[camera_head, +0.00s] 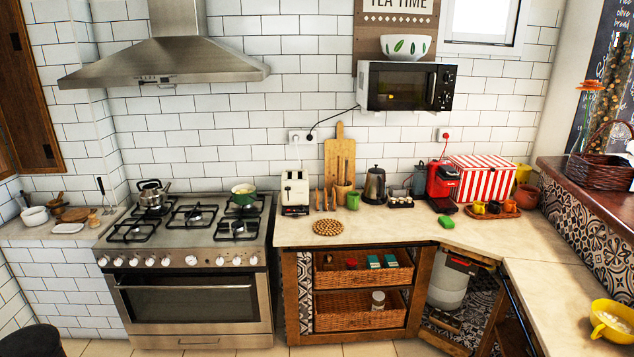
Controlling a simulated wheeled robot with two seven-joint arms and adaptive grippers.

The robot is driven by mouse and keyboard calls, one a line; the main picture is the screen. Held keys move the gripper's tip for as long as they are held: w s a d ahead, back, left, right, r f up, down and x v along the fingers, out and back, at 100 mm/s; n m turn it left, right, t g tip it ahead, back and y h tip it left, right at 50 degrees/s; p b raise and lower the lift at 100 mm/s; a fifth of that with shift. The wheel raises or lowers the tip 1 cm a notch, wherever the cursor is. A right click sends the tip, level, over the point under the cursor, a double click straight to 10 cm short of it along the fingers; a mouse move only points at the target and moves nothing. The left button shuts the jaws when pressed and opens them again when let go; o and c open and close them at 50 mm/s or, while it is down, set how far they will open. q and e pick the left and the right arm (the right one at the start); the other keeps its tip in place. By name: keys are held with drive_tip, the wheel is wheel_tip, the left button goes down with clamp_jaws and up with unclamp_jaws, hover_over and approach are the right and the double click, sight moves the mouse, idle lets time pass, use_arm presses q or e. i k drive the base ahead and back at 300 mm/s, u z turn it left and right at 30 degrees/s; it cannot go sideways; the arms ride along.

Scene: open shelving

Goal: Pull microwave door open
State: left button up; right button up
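The microwave (406,86) is mounted on the tiled wall, above the counter and right of the range hood. Its body is white with a dark front. The dark glass door (396,88) looks shut, and a small yellowish spot shows in the glass. Knobs (446,87) sit on the panel at the right end of the front. A white bowl with green leaf marks (405,46) stands on top of it. A black cord runs from its left side down to a wall socket. Neither of my grippers is in view.
The counter (330,230) below holds a toaster (295,191), cutting board (341,160), kettle (374,185), red coffee machine (441,180) and striped box (484,179). A stove (187,260) stands at the left under the hood (165,62). Bare floor shows only along the bottom edge.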

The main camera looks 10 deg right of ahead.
sight(392, 86)
drive_tip(key=i, duration=1.5)
drive_tip(key=z, duration=0.95)
drive_tip(key=i, duration=2.1)
drive_tip(key=u, duration=0.2)
